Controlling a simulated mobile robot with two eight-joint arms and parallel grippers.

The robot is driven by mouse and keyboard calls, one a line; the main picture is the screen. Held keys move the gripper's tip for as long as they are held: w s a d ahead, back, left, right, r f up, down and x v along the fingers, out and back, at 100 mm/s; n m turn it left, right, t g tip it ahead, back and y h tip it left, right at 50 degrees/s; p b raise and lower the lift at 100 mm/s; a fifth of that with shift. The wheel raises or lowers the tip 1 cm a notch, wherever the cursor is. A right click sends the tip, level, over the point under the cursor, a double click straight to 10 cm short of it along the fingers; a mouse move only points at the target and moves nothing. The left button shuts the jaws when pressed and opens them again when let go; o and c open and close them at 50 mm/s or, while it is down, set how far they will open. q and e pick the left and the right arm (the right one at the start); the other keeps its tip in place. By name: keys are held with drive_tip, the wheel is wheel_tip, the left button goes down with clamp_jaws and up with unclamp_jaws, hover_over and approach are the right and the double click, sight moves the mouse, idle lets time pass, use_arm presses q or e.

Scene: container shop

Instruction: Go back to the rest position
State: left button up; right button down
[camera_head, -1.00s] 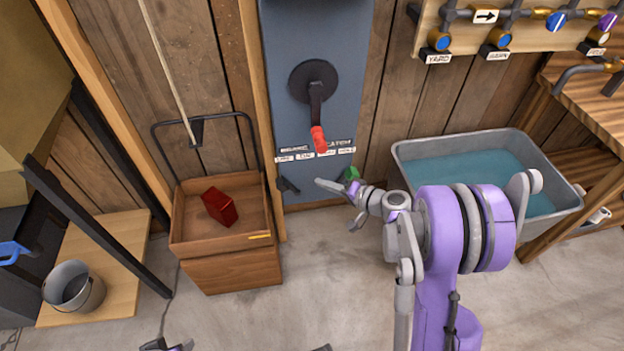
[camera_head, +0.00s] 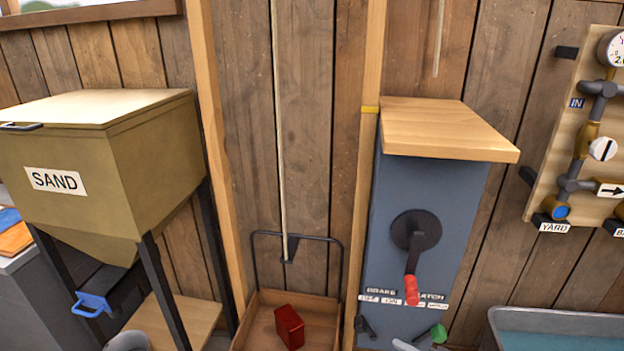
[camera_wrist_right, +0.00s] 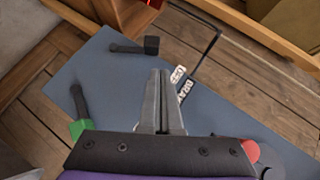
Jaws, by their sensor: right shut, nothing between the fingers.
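My right gripper (camera_wrist_right: 160,76) is shut with empty fingers in the right wrist view, in front of the blue-grey panel (camera_wrist_right: 60,88). In the head view only a grey tip of the right gripper (camera_head: 403,345) shows at the bottom edge. It is between a short black lever (camera_head: 365,328) and a green-ended lever (camera_head: 438,333) low on the blue-grey cabinet (camera_head: 440,240). In the wrist view the black lever (camera_wrist_right: 135,46) and green handle (camera_wrist_right: 79,128) are apart from the fingers. My left gripper is out of view.
A crank with a red grip (camera_head: 411,289) hangs on the cabinet above the gripper. A wooden cart (camera_head: 262,312) holding a red block (camera_head: 289,326) stands left of it. A sand hopper (camera_head: 150,160) is far left; a water tub (camera_head: 560,322) is at lower right.

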drive_tip(key=s+a+r+n+g+h, duration=0.25)
drive_tip(key=s+a+g, duration=0.25)
drive_tip(key=s+a, duration=0.45)
drive_tip(key=s+d+n+g+h, duration=0.2)
drive_tip(key=s+n+h, duration=0.25)
drive_tip(key=s, duration=1.05)
use_arm(q)
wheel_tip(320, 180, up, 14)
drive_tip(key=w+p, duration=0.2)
drive_tip(key=p, duration=1)
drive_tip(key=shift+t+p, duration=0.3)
drive_tip(key=shift+p, duration=0.05)
use_arm(e)
wheel_tip(320, 180, up, 14)
drive_tip(key=w+t, duration=0.1)
drive_tip(key=w, duration=0.1)
drive_tip(key=shift+f+n, duration=0.25)
drive_tip(key=shift+n, duration=0.05)
drive_tip(key=shift+s, duration=0.1)
